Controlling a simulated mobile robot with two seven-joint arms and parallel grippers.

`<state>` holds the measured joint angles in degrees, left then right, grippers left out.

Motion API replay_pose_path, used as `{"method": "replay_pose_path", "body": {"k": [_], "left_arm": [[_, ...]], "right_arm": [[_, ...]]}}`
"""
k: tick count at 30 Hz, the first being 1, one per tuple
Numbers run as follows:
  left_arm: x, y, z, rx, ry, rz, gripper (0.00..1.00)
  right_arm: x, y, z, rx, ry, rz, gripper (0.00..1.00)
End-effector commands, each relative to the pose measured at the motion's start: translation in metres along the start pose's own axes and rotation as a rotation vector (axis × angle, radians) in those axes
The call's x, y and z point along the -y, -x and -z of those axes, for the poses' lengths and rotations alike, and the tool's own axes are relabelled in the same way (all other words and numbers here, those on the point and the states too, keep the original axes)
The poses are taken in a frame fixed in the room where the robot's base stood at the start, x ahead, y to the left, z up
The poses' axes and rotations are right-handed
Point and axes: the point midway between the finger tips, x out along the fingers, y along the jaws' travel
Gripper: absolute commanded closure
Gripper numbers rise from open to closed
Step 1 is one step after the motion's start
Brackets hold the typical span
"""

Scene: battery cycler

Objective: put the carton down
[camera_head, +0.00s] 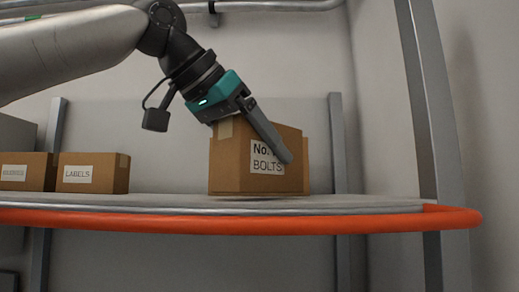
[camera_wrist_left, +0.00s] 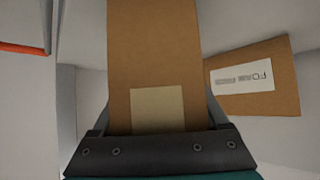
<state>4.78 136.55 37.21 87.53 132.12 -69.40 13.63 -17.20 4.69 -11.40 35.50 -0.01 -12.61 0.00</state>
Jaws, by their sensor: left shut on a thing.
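The carton (camera_head: 230,168) is a brown box with a white label reading "No." and "BOLTS"; part of the label is covered by a finger. My left gripper (camera_head: 272,140) reaches down onto it from the upper left and is shut on it. One finger lies across the front face; the other is hidden behind. The carton is upright at the shelf (camera_head: 160,201), its underside at or just above the surface; I cannot tell whether it touches. In the left wrist view the carton (camera_wrist_left: 152,50) fills the space between the fingers. My right gripper is not in view.
A carton labelled "LABELS" (camera_head: 115,172) and another carton (camera_head: 42,172) stand to the left. A brown carton edge (camera_head: 306,165) shows behind the held one. The wrist view shows a "FOAM" carton (camera_wrist_left: 285,95) alongside. An orange rail (camera_head: 200,222) runs along the shelf front.

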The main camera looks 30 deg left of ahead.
Motion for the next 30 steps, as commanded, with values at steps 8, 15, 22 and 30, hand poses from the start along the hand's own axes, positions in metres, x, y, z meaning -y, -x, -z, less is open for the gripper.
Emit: {"method": "replay_pose_path", "body": {"k": [8,15,22,30], "left_arm": [[-0.0001,-0.0015,-0.0024,-0.006,0.0,0.0,1.0],[0.0,-0.0043,-0.006,-0.006,0.0,0.0,1.0],[-0.0001,-0.0046,-0.0063,-0.003,0.0,0.0,0.0],[0.0002,-0.0049,-0.0078,0.003,0.0,0.0,0.0]], "right_arm": [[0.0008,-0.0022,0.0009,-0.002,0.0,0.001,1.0],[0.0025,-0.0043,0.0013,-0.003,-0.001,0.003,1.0],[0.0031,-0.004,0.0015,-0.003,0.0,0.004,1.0],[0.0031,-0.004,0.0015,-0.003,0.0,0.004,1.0]]}}
